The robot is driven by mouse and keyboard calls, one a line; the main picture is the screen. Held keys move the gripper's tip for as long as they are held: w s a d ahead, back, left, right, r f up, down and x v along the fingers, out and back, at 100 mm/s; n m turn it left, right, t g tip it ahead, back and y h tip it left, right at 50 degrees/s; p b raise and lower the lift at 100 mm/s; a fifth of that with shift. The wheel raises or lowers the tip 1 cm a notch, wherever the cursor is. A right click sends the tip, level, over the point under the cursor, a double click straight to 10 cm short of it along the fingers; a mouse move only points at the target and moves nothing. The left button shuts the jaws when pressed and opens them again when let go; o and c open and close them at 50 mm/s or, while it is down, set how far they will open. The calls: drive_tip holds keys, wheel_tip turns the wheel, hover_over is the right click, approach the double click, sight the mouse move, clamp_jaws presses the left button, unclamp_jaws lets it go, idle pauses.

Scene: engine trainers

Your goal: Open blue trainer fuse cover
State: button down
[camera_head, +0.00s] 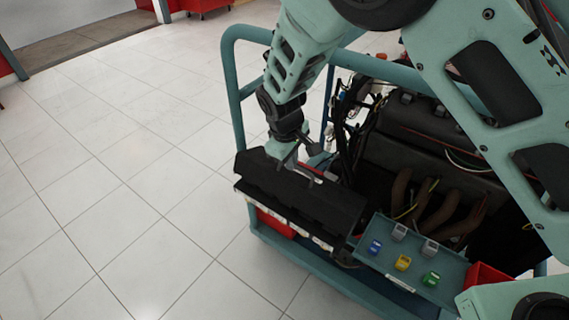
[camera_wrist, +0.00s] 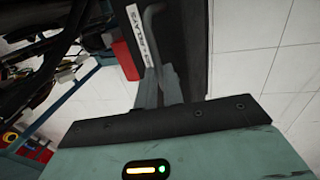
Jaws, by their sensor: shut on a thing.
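The black fuse cover (camera_head: 300,202) is a long box-like lid at the front left of the blue-green trainer frame (camera_head: 238,85). In the wrist view, the dark cover (camera_wrist: 188,30) carries a white label and a grey bent handle (camera_wrist: 149,22). My gripper (camera_head: 290,162) is at the cover's upper side, with its fingers (camera_wrist: 159,84) shut on the handle. The fingers hide part of the handle. I cannot tell how far the cover is raised.
A blue-green tray (camera_head: 452,270) with several coloured fuses sits right of the cover. A red bin (camera_head: 487,277) is beside it. The engine (camera_head: 420,140), with hoses and wires, stands behind. Tiled floor to the left is clear.

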drive_tip(key=shift+w+d+r+p, duration=0.1)
drive_tip(key=shift+w+d+p, duration=0.25)
drive_tip(key=shift+w+d, duration=0.5)
drive_tip(key=shift+w, duration=0.1)
drive_tip(key=c, duration=1.5)
unclamp_jaws()
drive_tip(key=shift+a, duration=0.1)
